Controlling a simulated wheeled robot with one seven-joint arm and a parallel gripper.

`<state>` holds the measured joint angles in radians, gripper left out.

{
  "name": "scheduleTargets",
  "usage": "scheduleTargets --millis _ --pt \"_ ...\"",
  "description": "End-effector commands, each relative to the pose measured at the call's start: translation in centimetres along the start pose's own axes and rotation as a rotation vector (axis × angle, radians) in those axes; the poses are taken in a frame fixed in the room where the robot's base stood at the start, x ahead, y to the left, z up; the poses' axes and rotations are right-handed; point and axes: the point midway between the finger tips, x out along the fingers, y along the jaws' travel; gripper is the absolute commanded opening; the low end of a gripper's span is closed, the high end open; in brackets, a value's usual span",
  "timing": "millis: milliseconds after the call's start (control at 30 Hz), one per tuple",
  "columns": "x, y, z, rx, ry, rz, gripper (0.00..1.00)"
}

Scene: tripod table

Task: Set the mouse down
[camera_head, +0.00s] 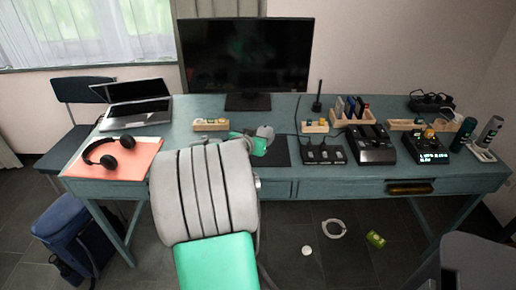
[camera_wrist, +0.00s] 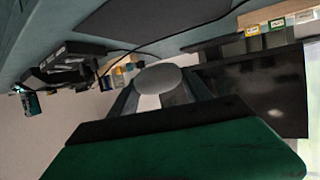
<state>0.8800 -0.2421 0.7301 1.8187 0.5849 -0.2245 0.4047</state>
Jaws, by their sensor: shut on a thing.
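The mouse (camera_wrist: 158,79) is a pale grey rounded thing between the two dark fingers of my gripper (camera_wrist: 155,97) in the wrist view. The gripper is shut on it. In the head view my gripper (camera_head: 254,143) is over the desk in front of the monitor, mostly hidden behind my own grey and green arm. A grey rounded shape, seemingly the mouse (camera_head: 266,132), shows at its tip. A dark mat (camera_head: 280,155) lies on the desk by the gripper and is partly hidden. I cannot tell whether the mouse touches the mat.
The blue-grey desk (camera_head: 350,185) holds a monitor (camera_head: 247,57) behind the gripper and a laptop (camera_head: 138,104) and headphones (camera_head: 108,152) to the left. A switch box (camera_head: 323,151) and black devices (camera_head: 370,145) stand close on the right. A wooden block (camera_head: 211,125) stands behind my arm.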

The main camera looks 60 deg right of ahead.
Motion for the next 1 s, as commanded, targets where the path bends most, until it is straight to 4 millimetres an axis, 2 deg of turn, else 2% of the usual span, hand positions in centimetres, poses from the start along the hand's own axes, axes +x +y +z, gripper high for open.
scheduleTargets --millis 33,100,333,400,500,867,900,1000 --pt "1.3 -0.4 1.3 -0.004 -0.007 0.002 0.14" --pt "2.7 -1.0 2.1 -0.003 -0.005 0.002 0.14" --pt "5.0 -2.0 3.5 -0.001 -0.003 0.000 0.14" --pt "5.3 -1.9 4.9 -0.004 -0.006 0.001 0.14" --pt "5.8 -2.0 5.9 -0.001 -0.003 0.000 0.14" --pt "6.0 -2.0 6.3 0.000 -0.001 -0.001 0.14" --pt "5.9 -2.0 6.2 -0.001 -0.002 -0.001 0.60" --pt "5.9 -2.0 6.2 -0.001 -0.002 -0.001 0.68"
